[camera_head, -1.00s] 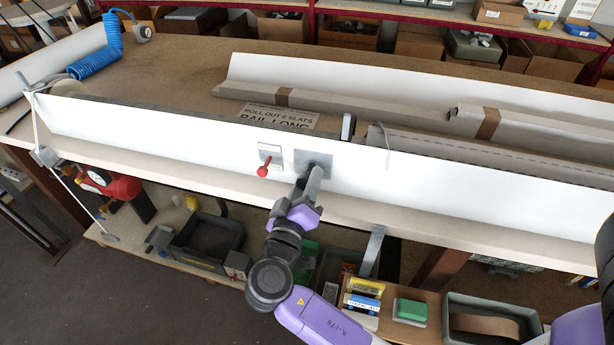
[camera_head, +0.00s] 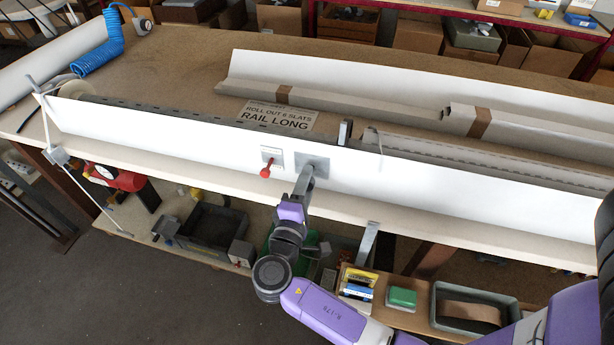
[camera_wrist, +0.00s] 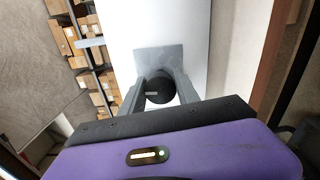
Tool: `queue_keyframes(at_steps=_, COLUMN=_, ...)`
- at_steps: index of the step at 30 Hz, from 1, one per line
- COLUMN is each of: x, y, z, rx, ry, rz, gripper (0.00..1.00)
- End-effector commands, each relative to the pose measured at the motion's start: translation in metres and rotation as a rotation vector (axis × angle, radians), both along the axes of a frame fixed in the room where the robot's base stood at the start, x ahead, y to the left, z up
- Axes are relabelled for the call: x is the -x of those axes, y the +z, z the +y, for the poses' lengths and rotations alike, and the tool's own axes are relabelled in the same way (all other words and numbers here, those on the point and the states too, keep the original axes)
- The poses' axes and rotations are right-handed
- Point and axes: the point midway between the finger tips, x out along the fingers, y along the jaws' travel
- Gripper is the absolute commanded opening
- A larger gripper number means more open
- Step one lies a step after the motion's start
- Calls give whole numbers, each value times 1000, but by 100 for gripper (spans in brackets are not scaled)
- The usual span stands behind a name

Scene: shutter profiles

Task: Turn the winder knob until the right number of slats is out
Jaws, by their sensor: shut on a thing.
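My gripper (camera_head: 305,180) is at the grey square plate (camera_head: 316,163) on the front of the long white panel (camera_head: 215,145). In the wrist view my gripper (camera_wrist: 160,88) has its two jaws on either side of the dark round winder knob (camera_wrist: 160,92), shut on it, with the grey plate (camera_wrist: 158,58) behind. The knob is hidden in the head view. A sign (camera_head: 278,116) behind the panel reads "ROLL OUT", a number that looks like 6, "SLATS", "RAIL LONG". A grey strip with dark marks (camera_head: 150,108), perhaps slats, shows along the panel's top edge at left.
An upright grey tab (camera_head: 345,131) stands behind the panel. Wrapped white profiles (camera_head: 340,75) lie on the bench. Bins and boxes (camera_head: 210,230) sit on the shelf below.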

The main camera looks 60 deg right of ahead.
Motion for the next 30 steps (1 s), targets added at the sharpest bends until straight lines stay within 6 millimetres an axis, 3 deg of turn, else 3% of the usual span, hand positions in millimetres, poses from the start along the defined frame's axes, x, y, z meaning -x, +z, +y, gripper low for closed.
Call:
queue_keyframes(at_steps=9, x=-1, y=0, z=1, rx=39, ry=4, rz=108, gripper=0)
queue_keyframes(at_steps=25, x=0, y=-1, z=1, rx=46, ry=3, rz=128, gripper=0)
queue_keyframes(at_steps=26, x=0, y=-1, z=1, rx=46, ry=3, rz=128, gripper=44)
queue_keyframes(at_steps=28, x=0, y=-1, z=1, rx=46, ry=2, rz=127, gripper=57)
queue_keyframes(at_steps=30, x=0, y=0, z=1, rx=46, ry=2, rz=127, gripper=58)
